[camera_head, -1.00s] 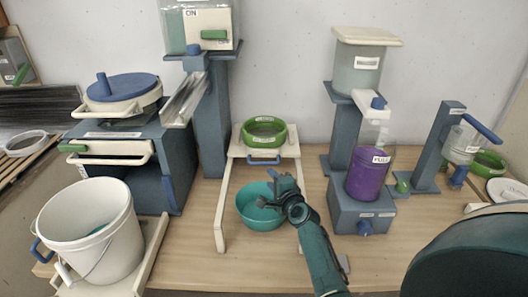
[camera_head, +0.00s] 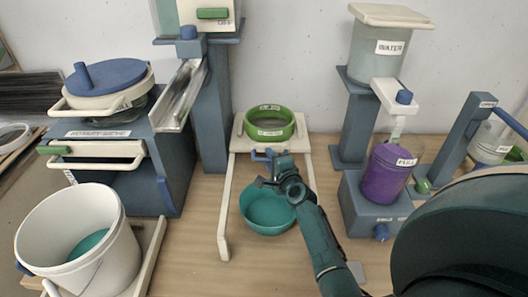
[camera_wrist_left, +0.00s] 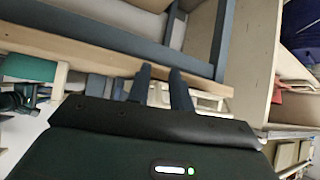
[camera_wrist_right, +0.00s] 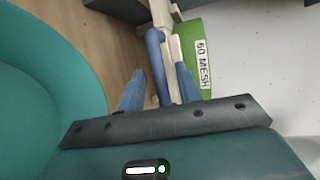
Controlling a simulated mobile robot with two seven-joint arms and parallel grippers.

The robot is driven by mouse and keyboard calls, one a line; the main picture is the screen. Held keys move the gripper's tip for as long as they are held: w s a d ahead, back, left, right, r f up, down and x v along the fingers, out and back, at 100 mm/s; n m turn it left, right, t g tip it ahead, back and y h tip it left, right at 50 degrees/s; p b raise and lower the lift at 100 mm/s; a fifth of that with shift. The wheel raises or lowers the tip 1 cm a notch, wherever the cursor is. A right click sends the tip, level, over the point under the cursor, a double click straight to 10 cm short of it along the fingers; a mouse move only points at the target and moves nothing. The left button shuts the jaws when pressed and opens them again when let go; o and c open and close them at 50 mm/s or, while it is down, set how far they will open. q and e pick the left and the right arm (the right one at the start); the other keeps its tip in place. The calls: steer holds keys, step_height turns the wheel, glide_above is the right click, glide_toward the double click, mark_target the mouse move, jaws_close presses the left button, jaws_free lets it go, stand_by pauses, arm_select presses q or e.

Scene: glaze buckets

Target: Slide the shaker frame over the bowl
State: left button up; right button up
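The shaker frame (camera_head: 225,190) is a cream stand on long rails. It carries a green 60 MESH sieve (camera_head: 270,134) and has a blue handle (camera_head: 262,155) at its front. The teal bowl (camera_head: 268,222) sits on the table in front of the sieve, between the rails. My right gripper (camera_head: 268,170) is over the bowl's back rim, at the handle. In the right wrist view the handle (camera_wrist_right: 156,55) lies between its spread fingers, with no clear grip. My left gripper (camera_wrist_left: 160,72) is outside the head view; its fingers are apart and empty.
A white bucket (camera_head: 75,240) stands at front left, beside a blue machine (camera_head: 165,185). A purple container (camera_head: 385,175) on a blue stand is at right. Bare table (camera_head: 195,262) shows left of the bowl.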

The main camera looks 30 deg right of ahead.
steer(key=shift+w+f, duration=0.1)
steer(key=shift+w, duration=0.2)
steer(key=shift+s, duration=0.15)
jaws_close()
stand_by(0.3)
